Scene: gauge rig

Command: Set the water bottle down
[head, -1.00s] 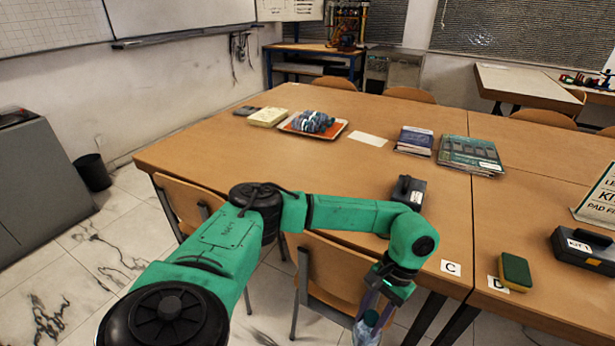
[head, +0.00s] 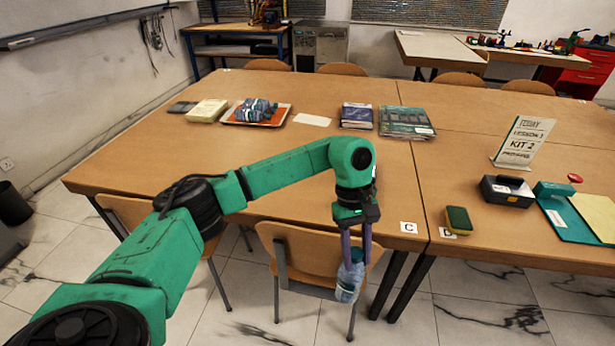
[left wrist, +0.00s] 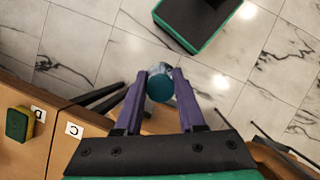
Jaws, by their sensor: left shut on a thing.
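The water bottle (head: 349,279) is clear with a teal cap. My left gripper (head: 354,258) is shut on it near the cap and holds it upright, in front of the table's near edge and beside a chair, above the floor. In the left wrist view the bottle's teal cap (left wrist: 160,88) sits between the two purple fingers of the left gripper (left wrist: 159,80). The wooden table (head: 300,165) lies beyond the gripper. My right gripper is not in view.
Near the table's front edge are a card marked C (head: 408,227) and a green-yellow sponge (head: 458,220) partly covering a card marked D. A black case (head: 507,191), a sign (head: 523,143), books (head: 406,122) and a tray (head: 284,116) stand farther back. The table's middle is clear.

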